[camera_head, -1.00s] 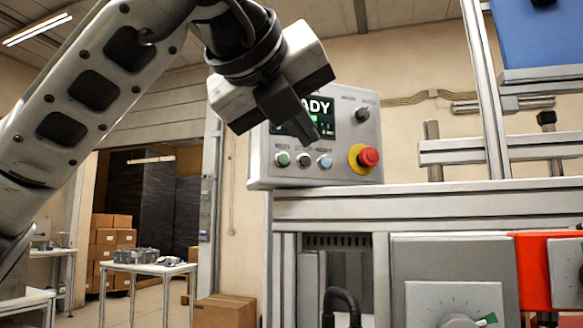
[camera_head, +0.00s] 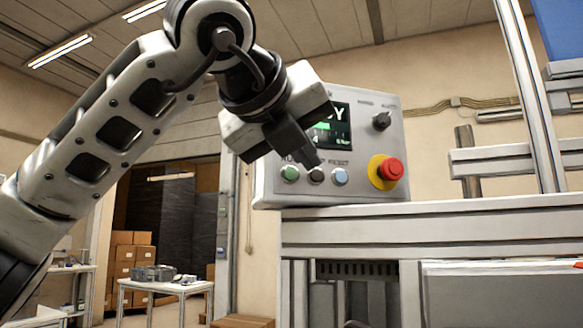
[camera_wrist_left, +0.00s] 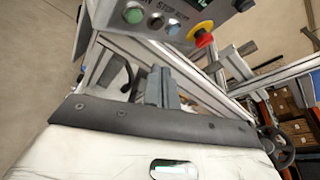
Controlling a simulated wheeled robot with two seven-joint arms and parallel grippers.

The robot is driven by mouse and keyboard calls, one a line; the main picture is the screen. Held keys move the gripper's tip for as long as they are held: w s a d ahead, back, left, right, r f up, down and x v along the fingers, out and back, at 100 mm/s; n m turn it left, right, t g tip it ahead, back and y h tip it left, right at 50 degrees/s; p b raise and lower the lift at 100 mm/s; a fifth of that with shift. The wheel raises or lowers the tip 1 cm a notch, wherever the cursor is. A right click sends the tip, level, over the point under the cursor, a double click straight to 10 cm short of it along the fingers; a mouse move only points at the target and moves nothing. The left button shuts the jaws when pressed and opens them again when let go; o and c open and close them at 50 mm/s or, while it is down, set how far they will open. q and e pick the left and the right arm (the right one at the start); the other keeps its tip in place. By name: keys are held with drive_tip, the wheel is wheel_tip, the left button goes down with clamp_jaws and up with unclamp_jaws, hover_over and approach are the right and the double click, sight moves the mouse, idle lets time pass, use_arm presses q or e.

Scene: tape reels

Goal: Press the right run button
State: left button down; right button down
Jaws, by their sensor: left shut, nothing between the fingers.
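A grey control panel (camera_head: 350,192) holds a row of a green button (camera_head: 290,174), a dark button (camera_head: 316,175) and a blue button (camera_head: 340,176). The label over the green button is partly hidden by my gripper. My left gripper (camera_head: 313,158) is shut and empty, its tips just above the dark button in the head view; I cannot tell the gap in depth. In the left wrist view the fingers (camera_wrist_left: 162,86) point toward the panel, with the green (camera_wrist_left: 133,15), dark (camera_wrist_left: 156,22) and blue (camera_wrist_left: 174,27) buttons beyond them. My right gripper is not in view.
A red mushroom button on a yellow base (camera_head: 391,170) sits right of the row. A dark knob (camera_head: 381,121) and a lit screen (camera_head: 342,138) are above. The metal machine frame (camera_head: 420,222) lies under the panel. A small table (camera_head: 165,285) and boxes (camera_head: 125,265) stand far left.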

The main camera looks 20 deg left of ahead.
sight(291, 174)
use_arm(q)
drive_tip(key=shift+w+a+p, duration=0.2)
drive_tip(key=shift+w+a, duration=0.35)
drive_tip(key=shift+w, duration=0.25)
drive_tip(key=shift+w+a+p, duration=0.2)
drive_tip(key=shift+w+a, duration=0.35)
drive_tip(key=shift+w, duration=0.2)
drive_tip(key=shift+w+a+p, duration=0.2)
drive_tip(key=shift+w+a, duration=0.35)
drive_tip(key=shift+w, duration=0.25)
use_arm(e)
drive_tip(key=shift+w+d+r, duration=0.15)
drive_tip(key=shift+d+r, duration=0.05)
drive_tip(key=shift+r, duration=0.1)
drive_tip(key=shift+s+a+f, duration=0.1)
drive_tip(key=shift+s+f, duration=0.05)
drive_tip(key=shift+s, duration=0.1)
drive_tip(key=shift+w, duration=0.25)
use_arm(q)
drive_tip(key=shift+w, duration=0.1)
drive_tip(key=shift+w+a, duration=0.25)
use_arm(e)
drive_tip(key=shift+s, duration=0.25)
